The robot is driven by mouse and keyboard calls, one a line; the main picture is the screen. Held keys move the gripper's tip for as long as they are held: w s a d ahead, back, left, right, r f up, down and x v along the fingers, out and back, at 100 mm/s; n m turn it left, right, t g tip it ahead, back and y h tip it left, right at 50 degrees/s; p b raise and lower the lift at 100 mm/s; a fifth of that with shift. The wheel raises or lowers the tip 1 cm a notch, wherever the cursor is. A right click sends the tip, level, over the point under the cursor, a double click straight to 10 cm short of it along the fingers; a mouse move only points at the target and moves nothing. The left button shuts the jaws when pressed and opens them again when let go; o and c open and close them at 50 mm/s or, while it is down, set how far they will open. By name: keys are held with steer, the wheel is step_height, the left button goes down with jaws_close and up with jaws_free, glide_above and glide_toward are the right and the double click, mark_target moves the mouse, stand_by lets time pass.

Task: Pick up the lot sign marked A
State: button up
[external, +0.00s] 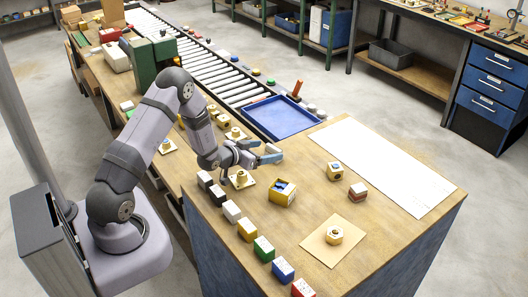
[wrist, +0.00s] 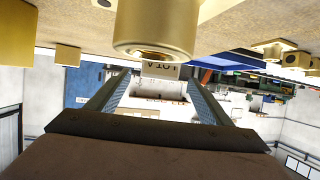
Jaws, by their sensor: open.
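The lot sign (wrist: 160,71) is a small pale card in the wrist view, its text upside down and reading like "LOT A". It shows between my finger tips in that picture, partly hidden by a large brass cylinder (wrist: 155,30). I cannot make the sign out in the external view. My gripper (external: 263,151) is open and empty, low over the near bench by its left side; it also shows in the wrist view (wrist: 159,78). A brass part on a square plate (external: 241,179) lies just below and left of it.
A row of coloured blocks (external: 247,229) lines the bench's left edge. A yellow box (external: 282,192), brass parts (external: 334,236) and a white sheet (external: 375,165) lie to the right. A blue tray (external: 280,117) and roller conveyor (external: 215,75) stand behind.

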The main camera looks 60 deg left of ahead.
mark_target(272, 149)
steer(key=shift+p+x, duration=0.3)
steer(key=shift+x, duration=1.3)
steer(key=shift+f, duration=0.15)
steer(key=shift+c, duration=0.5)
steer(key=c, duration=1)
steer(key=shift+c, duration=0.2)
step_height(272, 149, up, 10)
steer(key=b, duration=0.2)
steer(key=shift+b, duration=0.4)
